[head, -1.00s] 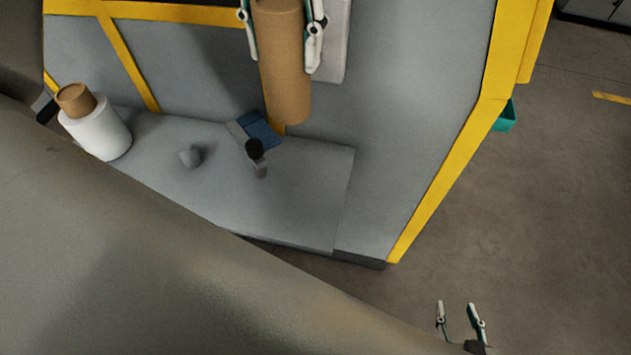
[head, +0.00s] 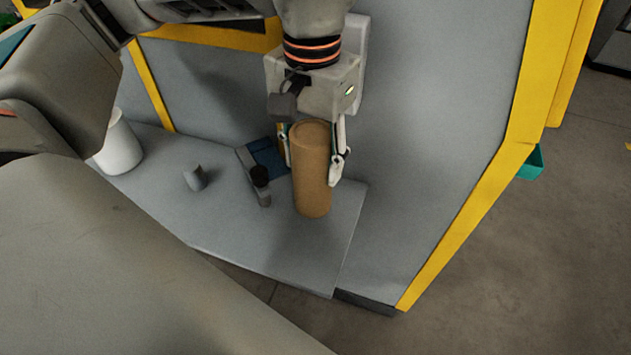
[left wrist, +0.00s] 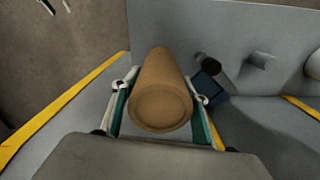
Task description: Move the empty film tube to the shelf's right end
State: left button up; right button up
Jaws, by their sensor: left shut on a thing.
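The empty film tube (head: 311,180) is a brown cardboard cylinder, upright in the head view over the right end of the grey shelf (head: 235,235). My left gripper (head: 314,160) is shut around its upper part, one finger on each side. The tube also shows between the fingers in the left wrist view (left wrist: 160,95). I cannot tell whether its lower end touches the shelf.
A small dark-topped device (head: 261,185) and a blue block (head: 267,158) are just left of the tube. A small grey knob (head: 195,179) and a white roll (head: 120,145) are farther left. A yellow frame post (head: 480,170) stands to the right.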

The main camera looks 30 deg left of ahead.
pick_arm(q)
notch_tip(320, 180, down, 2)
notch_tip(320, 180, down, 4)
jog(key=shift+r+b, duration=0.1)
jog(key=shift+b, duration=0.25)
jog(key=o, duration=1.2)
jog(key=shift+f, duration=0.2)
jog(key=shift+r, duration=0.1)
